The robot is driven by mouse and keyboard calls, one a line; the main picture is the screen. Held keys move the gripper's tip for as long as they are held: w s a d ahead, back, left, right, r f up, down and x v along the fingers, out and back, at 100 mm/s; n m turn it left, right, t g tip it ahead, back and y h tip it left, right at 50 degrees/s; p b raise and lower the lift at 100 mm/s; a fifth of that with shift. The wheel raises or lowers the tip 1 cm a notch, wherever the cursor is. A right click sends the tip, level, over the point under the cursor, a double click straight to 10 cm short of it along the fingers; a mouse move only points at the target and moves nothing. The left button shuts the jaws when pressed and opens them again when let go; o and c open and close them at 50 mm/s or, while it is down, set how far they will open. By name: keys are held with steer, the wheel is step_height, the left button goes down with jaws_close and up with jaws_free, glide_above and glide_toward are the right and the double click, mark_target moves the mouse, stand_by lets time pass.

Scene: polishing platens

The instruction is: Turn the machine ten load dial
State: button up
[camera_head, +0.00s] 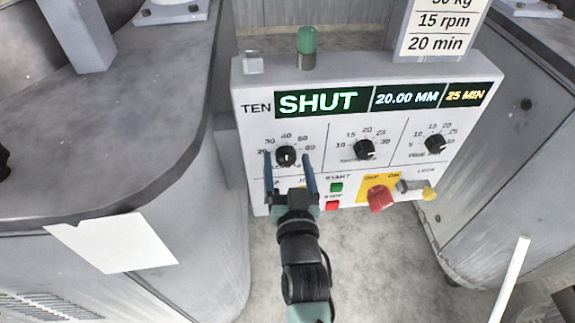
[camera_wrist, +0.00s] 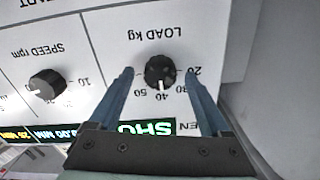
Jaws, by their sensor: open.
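The machine ten control panel (camera_head: 318,128) is a white box with a display reading "TEN SHUT 20.00 MM 25 MIN". Its load dial (camera_head: 286,156) is the leftmost black knob in the row. The load dial also shows in the wrist view (camera_wrist: 160,72), upside down, labelled "LOAD kg", with its white mark at about 40. My gripper (camera_head: 287,157) is open, with one blue finger on each side of the load dial. In the wrist view my gripper (camera_wrist: 160,73) shows gaps between both fingers and the knob. I cannot tell the fingertips' distance from the panel face.
The speed dial (camera_head: 364,149) and a third dial (camera_head: 435,143) sit to the right. Below are a green start button (camera_head: 336,188), red stop button (camera_head: 332,206) and red switch (camera_head: 380,198). A sign (camera_head: 440,28) reads 15 rpm, 20 min. Grey machines flank the panel.

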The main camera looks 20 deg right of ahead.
jaws_close()
stand_by(0.5)
steer(key=shift+m, duration=0.4)
steer(key=m+p, duration=0.1)
steer(key=m, duration=0.1)
steer(key=shift+m, duration=0.4)
steer(key=shift+f+m+p, duration=0.1)
steer(key=shift+m+p, duration=0.5)
steer(key=shift+m, duration=1.5)
jaws_free()
